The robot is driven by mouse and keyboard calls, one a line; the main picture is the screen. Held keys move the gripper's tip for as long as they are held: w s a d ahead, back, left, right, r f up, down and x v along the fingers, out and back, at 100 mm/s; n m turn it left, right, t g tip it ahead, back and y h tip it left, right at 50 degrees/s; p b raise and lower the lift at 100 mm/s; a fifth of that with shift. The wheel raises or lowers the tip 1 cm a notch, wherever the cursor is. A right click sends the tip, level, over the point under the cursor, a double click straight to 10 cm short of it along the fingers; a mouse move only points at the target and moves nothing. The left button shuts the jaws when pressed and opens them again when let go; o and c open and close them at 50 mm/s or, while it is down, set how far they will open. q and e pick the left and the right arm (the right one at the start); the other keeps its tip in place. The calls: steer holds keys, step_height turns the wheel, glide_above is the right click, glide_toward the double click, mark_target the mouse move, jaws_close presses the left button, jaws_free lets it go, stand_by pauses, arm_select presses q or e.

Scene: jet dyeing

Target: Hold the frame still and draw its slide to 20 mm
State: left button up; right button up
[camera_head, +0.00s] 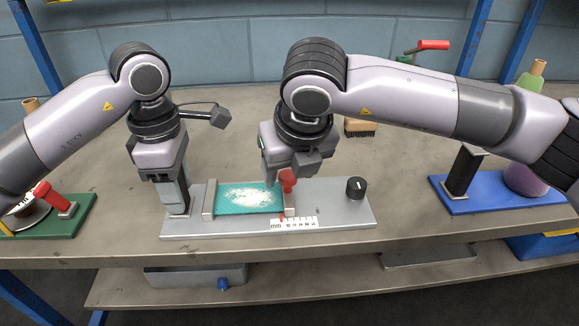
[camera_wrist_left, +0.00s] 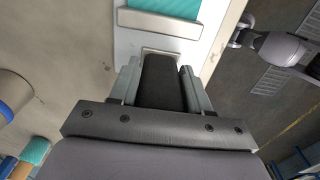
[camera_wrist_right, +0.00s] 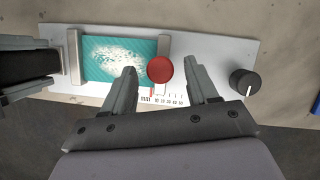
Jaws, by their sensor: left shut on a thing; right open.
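The frame is a grey plate (camera_head: 335,215) with a teal cloth (camera_head: 232,200), marked white, between two metal bars. The slide bar (camera_head: 288,205) at the cloth's right carries a red knob (camera_wrist_right: 159,69). A printed mm scale (camera_head: 296,223) lies in front, with a small red pointer near its left end; its numbers are too small to read. My left gripper (camera_head: 176,200) is shut on the black post (camera_wrist_left: 160,80) at the frame's left end. My right gripper (camera_head: 282,178) is open, its fingers either side of the red knob in the right wrist view; contact cannot be told.
A black dial (camera_head: 356,188) stands on the plate's right end. A green base (camera_head: 70,215) with a red handle is at left. A blue base (camera_head: 490,195) with a black post is at right. A brush (camera_head: 360,128) lies behind. The table's front edge is close.

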jaws_close()
steer(key=shift+d, duration=1.05)
jaws_free()
steer(key=v, duration=1.2)
steer(key=shift+o, duration=0.2)
